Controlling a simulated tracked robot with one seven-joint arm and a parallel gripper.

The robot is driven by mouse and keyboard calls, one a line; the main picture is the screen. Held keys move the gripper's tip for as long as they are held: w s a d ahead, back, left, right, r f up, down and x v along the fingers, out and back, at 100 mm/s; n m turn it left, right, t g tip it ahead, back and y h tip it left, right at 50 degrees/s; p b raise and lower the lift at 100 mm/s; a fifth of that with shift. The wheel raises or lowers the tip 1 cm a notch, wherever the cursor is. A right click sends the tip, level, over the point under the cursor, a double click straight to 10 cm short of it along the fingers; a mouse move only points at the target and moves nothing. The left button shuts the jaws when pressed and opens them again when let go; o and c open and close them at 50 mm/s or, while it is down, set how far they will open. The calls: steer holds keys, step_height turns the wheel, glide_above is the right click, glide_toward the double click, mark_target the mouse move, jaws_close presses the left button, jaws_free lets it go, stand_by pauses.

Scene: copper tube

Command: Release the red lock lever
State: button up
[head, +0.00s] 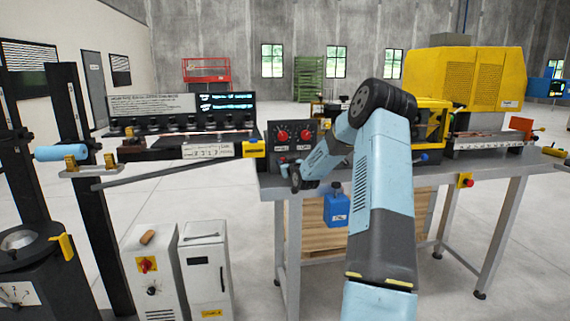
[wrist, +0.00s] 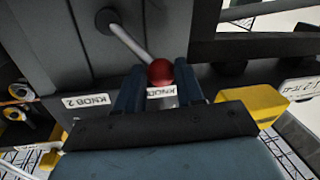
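The red lock lever shows in the wrist view as a thin metal rod with a red ball (wrist: 160,72) at its end. The rod slants down and right from a dark round pivot on a grey panel. My gripper (wrist: 160,80) has its two blue fingers apart, one to each side of the ball's lower part. I cannot tell whether they touch it. In the head view my gripper (head: 297,180) is small and dark, low in front of the control box (head: 292,150). I cannot make out the lever there.
Labels read "KNOB" beneath the ball and "KNOB 2" (wrist: 84,101) to its left. A yellow block (wrist: 262,103) lies right of the fingers. In the head view, two red knobs (head: 282,135) are on the control box, and a blue container (head: 337,208) hangs below the table edge.

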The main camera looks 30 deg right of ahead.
steer(key=shift+a, duration=0.15)
jaws_close()
